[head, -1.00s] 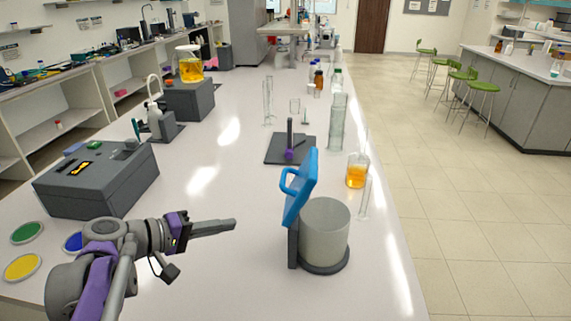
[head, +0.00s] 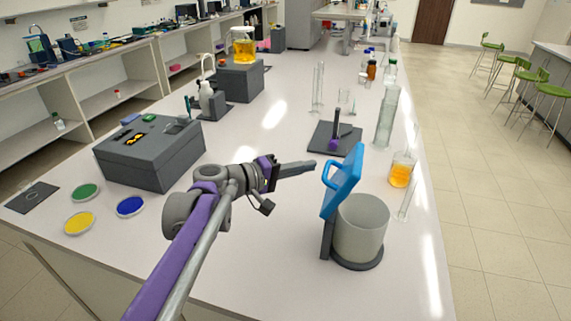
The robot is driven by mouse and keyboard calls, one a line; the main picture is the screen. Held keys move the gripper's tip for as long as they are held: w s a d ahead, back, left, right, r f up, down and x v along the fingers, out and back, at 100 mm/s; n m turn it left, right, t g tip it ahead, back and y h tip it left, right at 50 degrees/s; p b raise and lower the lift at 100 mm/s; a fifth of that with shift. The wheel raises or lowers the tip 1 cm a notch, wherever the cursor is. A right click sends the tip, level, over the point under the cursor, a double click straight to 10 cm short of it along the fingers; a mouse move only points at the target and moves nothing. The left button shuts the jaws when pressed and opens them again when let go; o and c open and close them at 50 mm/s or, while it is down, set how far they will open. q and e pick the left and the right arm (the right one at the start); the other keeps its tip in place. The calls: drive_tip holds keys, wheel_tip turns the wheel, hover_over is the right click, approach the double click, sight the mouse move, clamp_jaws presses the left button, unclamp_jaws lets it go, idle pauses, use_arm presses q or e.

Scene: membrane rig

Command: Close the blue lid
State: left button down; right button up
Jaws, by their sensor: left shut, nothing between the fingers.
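The blue lid (head: 347,182) stands raised, tilted a little past upright, on the left side of a grey cylindrical pot (head: 361,232). Its loop handle (head: 330,175) sticks out to the left. The pot sits on a dark round base with a dark post under the lid, and its top is open. My left gripper (head: 312,164) is shut and empty. It points right, with its tips just left of the lid's handle in the picture; I cannot tell whether they touch. My right gripper is not in view.
A dark grey box (head: 150,152) and green (head: 85,191), yellow (head: 80,222) and blue (head: 130,206) discs lie to the left. A dark stand (head: 334,137) is behind the lid. An orange-filled beaker (head: 401,172) and tall glassware (head: 387,117) stand right of it.

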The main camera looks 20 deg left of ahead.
use_arm(q)
drive_tip(key=shift+d+f, duration=0.15)
drive_tip(key=shift+d, duration=0.55)
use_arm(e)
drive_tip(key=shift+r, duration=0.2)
